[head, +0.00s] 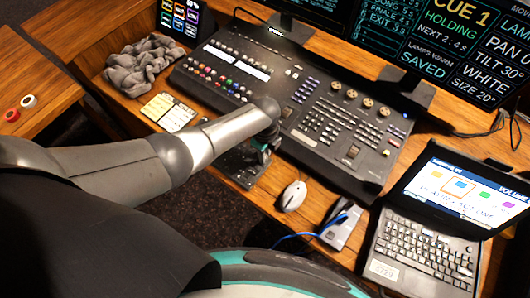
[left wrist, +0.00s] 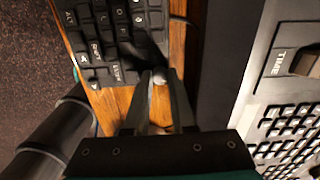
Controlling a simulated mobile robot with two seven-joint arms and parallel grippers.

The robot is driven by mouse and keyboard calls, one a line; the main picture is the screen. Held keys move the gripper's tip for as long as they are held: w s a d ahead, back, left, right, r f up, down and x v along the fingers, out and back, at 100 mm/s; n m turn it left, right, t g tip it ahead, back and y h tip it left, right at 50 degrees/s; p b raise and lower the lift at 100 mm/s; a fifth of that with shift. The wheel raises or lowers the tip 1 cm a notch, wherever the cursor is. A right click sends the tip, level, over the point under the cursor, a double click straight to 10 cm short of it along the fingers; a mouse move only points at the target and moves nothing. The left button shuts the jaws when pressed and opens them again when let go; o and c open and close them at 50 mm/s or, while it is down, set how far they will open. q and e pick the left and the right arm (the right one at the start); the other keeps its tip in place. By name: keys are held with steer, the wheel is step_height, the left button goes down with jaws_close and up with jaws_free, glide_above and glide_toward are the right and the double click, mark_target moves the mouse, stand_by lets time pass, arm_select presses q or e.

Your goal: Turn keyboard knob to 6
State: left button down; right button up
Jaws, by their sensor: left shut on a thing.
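The small black keyboard (head: 240,168) lies on the wooden desk at the front edge of the large console, partly hidden by my left arm. In the left wrist view the keyboard (left wrist: 103,42) fills the upper left with dark keys. A small round grey knob (left wrist: 159,77) sits at its corner, between my fingertips. My left gripper (head: 264,152) points down over the keyboard; in the left wrist view the gripper (left wrist: 159,84) is shut on the knob. The knob's number marks cannot be read. My right gripper is not in view.
The large mixing console (head: 300,112) stands close behind the gripper. A white mouse (head: 291,196), a grey device with a blue cable (head: 341,226) and a laptop (head: 425,240) are to the right. A grey cloth (head: 145,65) and a note card (head: 168,112) lie left.

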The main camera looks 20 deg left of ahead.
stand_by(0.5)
arm_select(q)
steer(key=c, duration=0.7)
jaws_free()
steer(key=shift+r, duration=0.5)
steer(key=shift+r+p, duration=1.85)
steer(key=shift+r, duration=5.3)
